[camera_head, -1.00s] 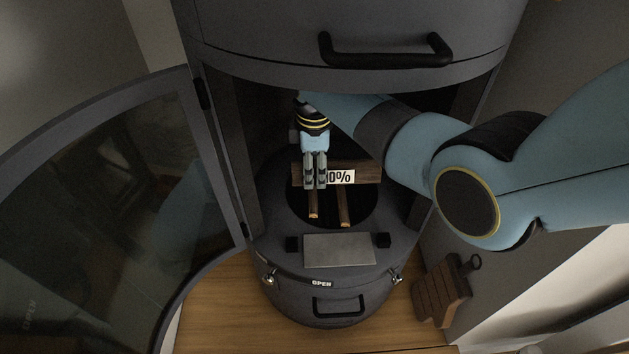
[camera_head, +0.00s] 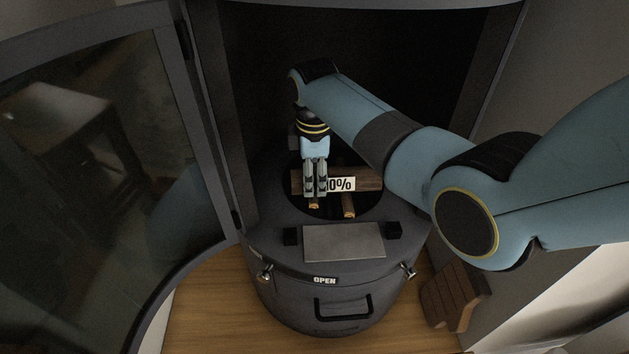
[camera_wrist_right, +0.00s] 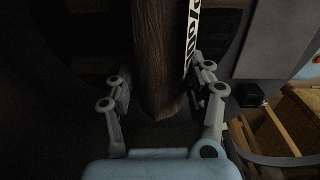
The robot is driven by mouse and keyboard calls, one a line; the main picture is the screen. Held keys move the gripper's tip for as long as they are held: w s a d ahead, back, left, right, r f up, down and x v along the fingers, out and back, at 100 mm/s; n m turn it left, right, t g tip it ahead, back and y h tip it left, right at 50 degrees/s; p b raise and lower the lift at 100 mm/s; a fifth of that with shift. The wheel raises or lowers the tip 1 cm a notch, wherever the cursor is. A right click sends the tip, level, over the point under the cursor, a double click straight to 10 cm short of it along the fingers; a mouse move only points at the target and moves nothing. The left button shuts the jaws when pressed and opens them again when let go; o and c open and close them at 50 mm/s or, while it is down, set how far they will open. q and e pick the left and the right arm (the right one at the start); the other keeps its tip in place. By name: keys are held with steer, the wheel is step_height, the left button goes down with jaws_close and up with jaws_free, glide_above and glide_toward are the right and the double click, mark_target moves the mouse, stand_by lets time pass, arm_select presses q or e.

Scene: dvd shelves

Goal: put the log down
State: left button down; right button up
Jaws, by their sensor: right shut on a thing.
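My right gripper (camera_head: 316,190) is shut on a dark brown log with a white label ending in "0%" (camera_head: 366,185). The log lies level in the grip, over the round opening of a dark stove. In the right wrist view the log (camera_wrist_right: 160,60) sits between the two fingers (camera_wrist_right: 163,105), held near one end. Two lighter logs lie below it in the opening, a left one (camera_head: 314,205) and a right one (camera_head: 348,212). The held log hides most of them, and I cannot tell whether it touches them. My left gripper is not in view.
The stove's glass door (camera_head: 100,170) stands open at the left. A metal plate (camera_head: 344,242) and a front handle (camera_head: 342,308) are on the near side of the stove. A wooden brown object (camera_head: 452,295) stands at the right on the wooden floor (camera_head: 215,300).

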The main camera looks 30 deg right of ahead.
steer(key=o, duration=1.3)
steer(key=r+p, duration=0.1)
steer(key=r, duration=0.3)
steer(key=r+p, duration=0.2)
steer(key=r, duration=0.2)
steer(key=shift+s+a, duration=0.1)
steer(key=shift+s, duration=0.1)
steer(key=shift+f, duration=0.1)
